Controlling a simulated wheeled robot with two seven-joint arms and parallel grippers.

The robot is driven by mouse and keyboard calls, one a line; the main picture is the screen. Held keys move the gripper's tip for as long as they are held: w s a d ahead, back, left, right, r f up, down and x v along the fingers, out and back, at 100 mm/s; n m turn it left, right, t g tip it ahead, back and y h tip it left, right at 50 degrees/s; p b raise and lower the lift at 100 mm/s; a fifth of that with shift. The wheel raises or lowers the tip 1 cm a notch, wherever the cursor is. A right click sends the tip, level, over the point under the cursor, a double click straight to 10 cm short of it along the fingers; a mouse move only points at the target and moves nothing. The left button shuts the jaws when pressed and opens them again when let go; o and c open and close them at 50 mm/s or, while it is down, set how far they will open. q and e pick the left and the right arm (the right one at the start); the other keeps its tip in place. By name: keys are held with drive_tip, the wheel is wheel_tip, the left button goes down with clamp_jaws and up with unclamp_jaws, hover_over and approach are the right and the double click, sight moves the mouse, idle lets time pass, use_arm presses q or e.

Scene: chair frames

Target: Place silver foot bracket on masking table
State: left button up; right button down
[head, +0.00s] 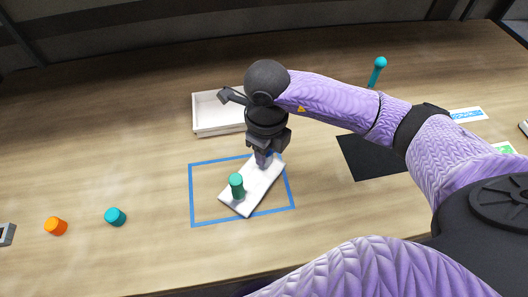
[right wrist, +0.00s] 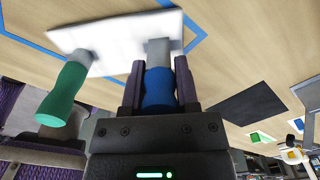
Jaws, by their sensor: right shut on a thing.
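The silver foot bracket (head: 258,187) looks like a pale flat plate with two short posts. It is over the blue-outlined rectangle (head: 191,190) on the wooden table (head: 150,260); I cannot tell whether it touches the surface. A green cap (head: 237,185) covers one post. In the right wrist view the plate (right wrist: 120,38) shows with its green cap (right wrist: 63,95) at the left. My right gripper (head: 264,156) is shut on the blue cap (right wrist: 159,90) on the other post, with the grey post showing beyond it. My left gripper is not in view.
A white tray (head: 218,130) stands behind the rectangle. Orange (head: 56,226) and teal (head: 115,217) caps lie at the left. A black mat (head: 365,158) is at the right, with a teal-topped stick (head: 378,72) behind it. The table left of the rectangle is mostly clear.

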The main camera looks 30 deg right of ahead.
drive_tip(key=shift+f, duration=0.45)
drive_tip(key=shift+c, duration=1.8)
unclamp_jaws()
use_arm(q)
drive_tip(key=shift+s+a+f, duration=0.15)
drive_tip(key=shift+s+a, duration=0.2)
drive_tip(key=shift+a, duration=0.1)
use_arm(e)
drive_tip(key=shift+r, duration=0.1)
drive_tip(key=shift+r, duration=0.3)
wheel_tip(320, 180, up, 11)
drive_tip(key=p, duration=0.3)
drive_tip(key=shift+r, duration=0.35)
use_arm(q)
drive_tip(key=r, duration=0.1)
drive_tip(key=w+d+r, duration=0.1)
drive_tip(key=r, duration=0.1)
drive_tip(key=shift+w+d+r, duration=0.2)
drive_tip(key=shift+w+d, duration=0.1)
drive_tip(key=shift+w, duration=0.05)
